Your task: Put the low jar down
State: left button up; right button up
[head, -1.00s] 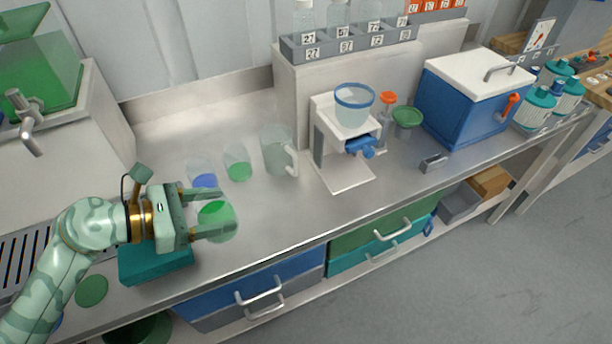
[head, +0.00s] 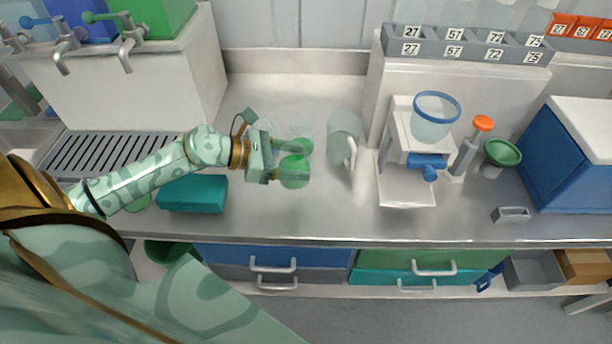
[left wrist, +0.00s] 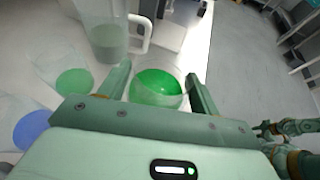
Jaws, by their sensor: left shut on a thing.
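The low jar (head: 294,174) is a clear, round vessel with green contents. My left gripper (head: 286,163) is shut on it, with a finger on either side. In the left wrist view the low jar (left wrist: 158,86) sits between the two fingers (left wrist: 160,80), its green contents level. It is over the bare counter; I cannot tell whether its base touches. Part of my right arm shows small at the right edge of the left wrist view, too small to read its jaws.
A clear vessel with green contents (left wrist: 75,82) and one with blue (left wrist: 32,130) stand close by. A clear jug (head: 344,135) is right of the held jar, then a white stand (head: 405,185). A teal block (head: 192,194) lies under my left forearm. Counter in front is clear.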

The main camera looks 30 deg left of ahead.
aim_at(303, 165)
pick_arm(q)
jog(key=w+f, duration=0.2)
jog(key=f, duration=0.1)
jog(key=shift+w+d+f+b, duration=0.15)
jog(key=shift+w+d+b, duration=0.15)
jog(key=shift+d+b, duration=0.05)
jog(key=shift+w+d+f+b, duration=0.15)
jog(key=shift+f+b, duration=0.35)
jog(key=shift+f, duration=1.25)
jog(key=shift+f, duration=0.2)
jog(key=o, duration=1.2)
jog(key=shift+r, duration=0.25)
jog(key=v, duration=1.2)
jog(key=shift+p, duration=0.4)
